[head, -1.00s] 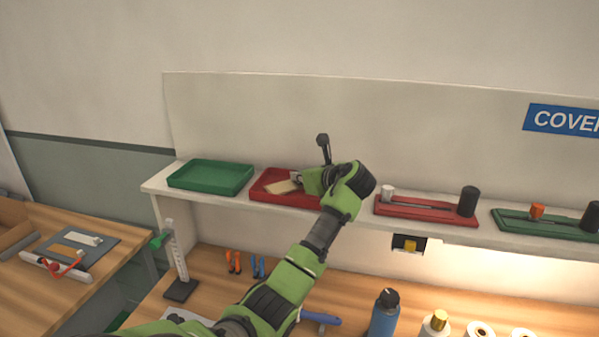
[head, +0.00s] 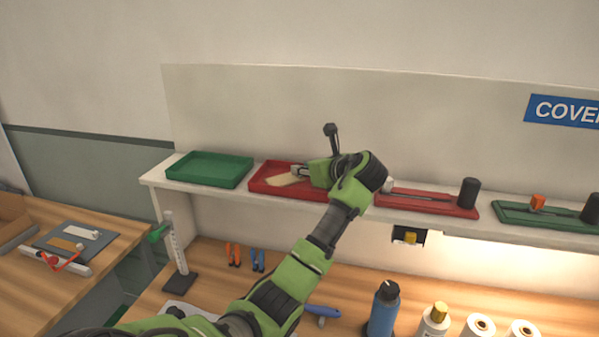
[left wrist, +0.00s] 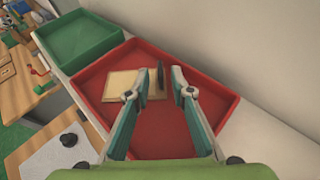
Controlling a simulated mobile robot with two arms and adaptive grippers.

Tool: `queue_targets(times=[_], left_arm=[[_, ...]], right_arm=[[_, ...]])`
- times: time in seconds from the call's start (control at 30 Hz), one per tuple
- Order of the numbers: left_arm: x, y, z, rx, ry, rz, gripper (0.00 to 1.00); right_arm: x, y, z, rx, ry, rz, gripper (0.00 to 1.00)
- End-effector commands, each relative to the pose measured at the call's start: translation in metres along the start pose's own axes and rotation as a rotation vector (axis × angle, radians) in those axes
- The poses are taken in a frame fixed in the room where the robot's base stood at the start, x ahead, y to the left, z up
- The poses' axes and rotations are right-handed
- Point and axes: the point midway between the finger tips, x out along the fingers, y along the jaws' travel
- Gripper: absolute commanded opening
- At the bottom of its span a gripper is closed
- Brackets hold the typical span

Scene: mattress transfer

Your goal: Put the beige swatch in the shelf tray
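The beige swatch (head: 285,180) lies in the red shelf tray (head: 258,186), towards its left side. In the left wrist view the swatch (left wrist: 119,84) rests flat on the floor of the red tray (left wrist: 200,135), with a dark upright tab (left wrist: 160,80) at its right end. My left gripper (left wrist: 160,76) is open, its fingers spread on either side of the tab, with gaps visible. In the head view my left gripper (head: 299,171) is over the tray and hides its right part. My right gripper is not in view.
A green tray (head: 209,169) stands left of the red one on the shelf (head: 170,193). Red and green bases with dark cylinders (head: 469,193) stand to the right. A wall panel rises close behind. A blue bottle (head: 384,312) and white rolls stand on the bench below.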

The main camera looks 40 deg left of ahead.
Motion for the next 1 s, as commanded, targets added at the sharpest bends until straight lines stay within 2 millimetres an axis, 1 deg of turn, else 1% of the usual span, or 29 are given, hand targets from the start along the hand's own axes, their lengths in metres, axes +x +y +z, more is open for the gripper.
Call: queue_targets(times=[0.03, 0.2, 0.3, 0.4, 0.5, 0.6, 1.0], left_arm=[[-0.011, -0.002, -0.002, -0.004, -0.002, -0.005, 0.22], [-0.048, -0.002, -0.002, -0.003, -0.002, -0.004, 0.22], [-0.066, -0.001, -0.001, -0.003, -0.002, -0.003, 0.22], [-0.078, -0.001, -0.001, -0.002, -0.001, -0.002, 0.22], [-0.086, -0.001, 0.000, -0.001, -0.002, -0.001, 0.22], [-0.088, 0.000, 0.000, -0.001, -0.001, 0.000, 0.22], [-0.088, 0.000, 0.000, -0.001, -0.001, 0.000, 0.22]], right_arm=[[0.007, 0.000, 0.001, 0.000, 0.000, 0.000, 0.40], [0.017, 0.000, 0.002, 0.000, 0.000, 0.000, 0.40], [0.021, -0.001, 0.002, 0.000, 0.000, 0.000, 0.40], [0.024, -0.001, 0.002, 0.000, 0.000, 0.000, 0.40], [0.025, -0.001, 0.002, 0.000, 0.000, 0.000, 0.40], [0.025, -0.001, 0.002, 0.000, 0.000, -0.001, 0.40], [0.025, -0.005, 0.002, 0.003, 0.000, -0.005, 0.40]])
